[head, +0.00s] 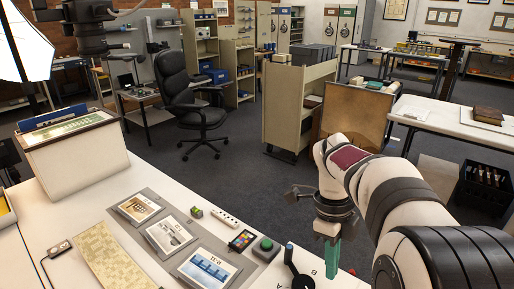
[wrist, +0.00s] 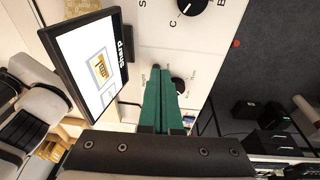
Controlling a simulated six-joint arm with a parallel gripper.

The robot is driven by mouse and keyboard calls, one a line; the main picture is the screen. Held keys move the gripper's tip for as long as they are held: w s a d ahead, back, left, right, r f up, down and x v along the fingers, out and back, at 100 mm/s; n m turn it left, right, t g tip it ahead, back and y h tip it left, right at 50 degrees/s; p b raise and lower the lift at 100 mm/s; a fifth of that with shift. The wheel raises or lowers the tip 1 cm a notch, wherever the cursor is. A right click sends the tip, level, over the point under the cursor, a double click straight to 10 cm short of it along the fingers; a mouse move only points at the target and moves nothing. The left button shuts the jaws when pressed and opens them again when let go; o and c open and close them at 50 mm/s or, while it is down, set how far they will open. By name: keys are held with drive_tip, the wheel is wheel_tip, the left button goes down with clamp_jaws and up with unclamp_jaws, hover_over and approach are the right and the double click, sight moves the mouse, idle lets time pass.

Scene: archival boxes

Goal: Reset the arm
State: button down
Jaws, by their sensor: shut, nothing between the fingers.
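My gripper (head: 332,262) has teal-green fingers and hangs pointing down at the end of my white arm, near the right edge of the white table in the head view. In the wrist view my gripper (wrist: 160,75) shows its two green fingers pressed together, with nothing between them. Beyond the fingertips is a white panel with a black knob (wrist: 178,88) and a larger black dial (wrist: 188,6) with letters around it. I cannot tell whether the fingertips touch the panel.
The white table (head: 60,215) holds a grey mat with several picture cards (head: 208,268), a green button (head: 266,244), a lever (head: 291,262) and a power strip (head: 224,217). A screen (wrist: 86,62) stands beside the gripper in the wrist view. Open floor (head: 230,165) lies behind the table.

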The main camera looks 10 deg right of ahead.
drive_tip(key=s+a+r+n+t+y, duration=0.1)
drive_tip(key=s+a+r+n+t, duration=0.35)
drive_tip(key=n, duration=0.65)
drive_tip(key=s+a+r+n+t+y, duration=0.1)
drive_tip(key=s+a+n+t+y, duration=0.1)
drive_tip(key=s+a+n+t, duration=0.55)
drive_tip(key=s+f+n+g, duration=0.3)
drive_tip(key=s+f+g, duration=0.5)
drive_tip(key=g, duration=0.2)
drive_tip(key=shift+s+a+f, duration=0.15)
drive_tip(key=shift+s, duration=0.05)
